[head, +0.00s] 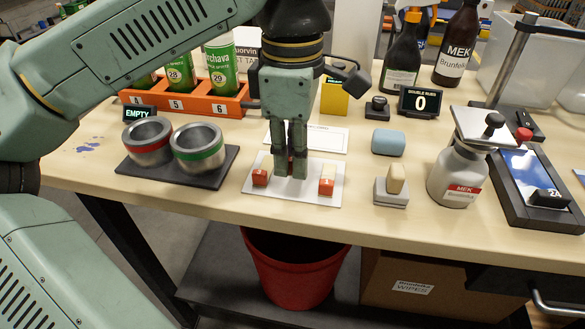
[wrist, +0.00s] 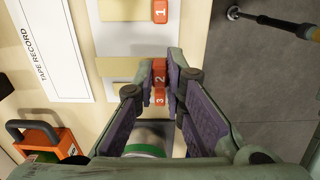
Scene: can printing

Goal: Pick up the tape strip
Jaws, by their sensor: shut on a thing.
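A white card (head: 290,197) lies near the table's front edge and bears red numbered tabs with pale tape strips. The tab numbered 1 (wrist: 160,12) and its pale strip (wrist: 122,10) are clear of my fingers. My gripper (head: 291,172) points down at the card's middle, shut on the tape strip at its red tab 2 (wrist: 160,72). Tab 3 (wrist: 159,97) shows between my fingers in the wrist view, nearer the camera. In the head view my fingers mostly hide the middle tab, so I cannot tell whether it is off the card.
A tape record sheet (head: 322,140) lies behind the card. Two metal cups (head: 150,150) on a dark mat stand left. A blue block (head: 387,142), a stamp-like block (head: 392,190) and a MEK dispenser (head: 458,178) stand right. A red bin (head: 295,275) is below the front edge.

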